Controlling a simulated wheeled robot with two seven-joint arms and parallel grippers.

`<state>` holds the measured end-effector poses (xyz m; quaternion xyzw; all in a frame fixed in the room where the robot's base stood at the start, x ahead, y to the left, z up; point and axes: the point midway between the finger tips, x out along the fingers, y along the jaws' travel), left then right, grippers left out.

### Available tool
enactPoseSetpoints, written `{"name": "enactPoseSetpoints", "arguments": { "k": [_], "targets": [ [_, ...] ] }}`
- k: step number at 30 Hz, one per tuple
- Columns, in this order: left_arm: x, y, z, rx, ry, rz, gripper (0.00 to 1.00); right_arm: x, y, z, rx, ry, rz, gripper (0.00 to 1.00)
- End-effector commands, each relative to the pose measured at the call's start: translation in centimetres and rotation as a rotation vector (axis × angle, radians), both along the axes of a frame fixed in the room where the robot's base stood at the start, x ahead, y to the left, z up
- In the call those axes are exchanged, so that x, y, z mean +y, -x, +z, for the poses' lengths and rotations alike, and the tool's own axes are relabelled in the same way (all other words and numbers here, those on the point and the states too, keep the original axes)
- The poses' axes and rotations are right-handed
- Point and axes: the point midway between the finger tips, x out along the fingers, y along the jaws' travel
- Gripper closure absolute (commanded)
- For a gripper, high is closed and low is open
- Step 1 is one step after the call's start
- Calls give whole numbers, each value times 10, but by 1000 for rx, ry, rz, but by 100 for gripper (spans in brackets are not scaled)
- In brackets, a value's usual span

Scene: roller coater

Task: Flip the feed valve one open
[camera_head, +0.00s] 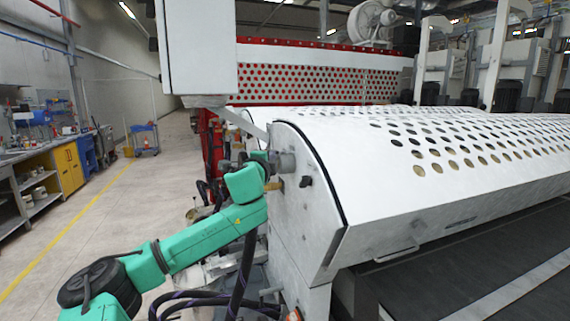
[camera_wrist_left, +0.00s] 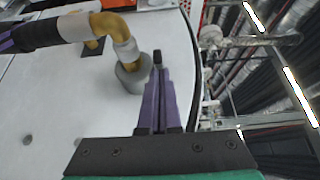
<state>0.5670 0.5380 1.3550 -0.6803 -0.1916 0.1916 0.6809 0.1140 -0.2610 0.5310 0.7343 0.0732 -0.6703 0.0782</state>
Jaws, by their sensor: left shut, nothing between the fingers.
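My left gripper (camera_head: 268,162) is at the white end panel of the coater, by the pipe fittings. In the left wrist view its two purple fingers (camera_wrist_left: 158,85) are together and hold nothing. A brass elbow pipe (camera_wrist_left: 113,25) comes out of the panel, with a grey round fitting (camera_wrist_left: 131,75) just left of the fingertips. I cannot tell if the fingers touch it. In the head view a grey cylinder (camera_head: 286,162) and a brass stub (camera_head: 274,186) show there. Which part is feed valve one's handle, and its position, I cannot tell. My right gripper is out of view.
The white end panel (camera_head: 290,225) stands below a perforated white cover (camera_head: 440,150). A dark knob (camera_head: 306,181) sticks out of the panel. A white box (camera_head: 200,50) hangs above. Dark hoses run below my arm. The floor aisle (camera_head: 100,190) at left is open.

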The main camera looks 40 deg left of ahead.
Motion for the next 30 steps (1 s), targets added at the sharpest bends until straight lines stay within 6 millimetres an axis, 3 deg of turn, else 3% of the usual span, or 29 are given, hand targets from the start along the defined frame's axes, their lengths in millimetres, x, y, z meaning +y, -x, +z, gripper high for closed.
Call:
{"name": "enactPoseSetpoints", "arguments": {
  "k": [12, 30],
  "targets": [
    [32, 5, 1, 0, 1, 3, 100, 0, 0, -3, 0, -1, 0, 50],
    [47, 5, 2, -2, 0, 9, 100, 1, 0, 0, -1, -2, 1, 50]
  ]
}}
